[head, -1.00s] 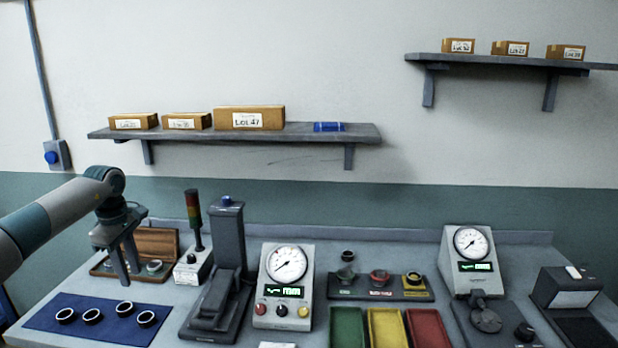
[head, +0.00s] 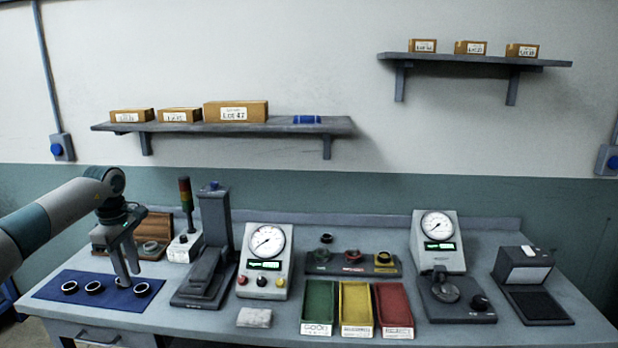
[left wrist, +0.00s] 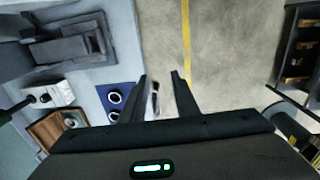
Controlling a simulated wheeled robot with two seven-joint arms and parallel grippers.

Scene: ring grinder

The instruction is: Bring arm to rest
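My left gripper (head: 128,280) hangs with its fingers down at the right back part of the blue mat (head: 60,291), near the rightmost dark ring (head: 141,289). How high it is above the mat I cannot tell. Two more rings (head: 95,287) (head: 69,287) lie to its left. In the left wrist view the two fingers (left wrist: 160,78) are apart. A small pale and dark thing shows between them, too unclear to name; I see no ring clearly held. The blue mat (left wrist: 129,91) with rings shows to the left of the fingers. My right arm is not in view.
Behind the gripper is an open wooden box (head: 152,228). To its right stand a signal light (head: 187,205), a dark press (head: 215,240) and a gauge box (head: 265,262). Green, yellow and red trays (head: 319,300) lie further right. Floor (left wrist: 220,70) is clear beside the table.

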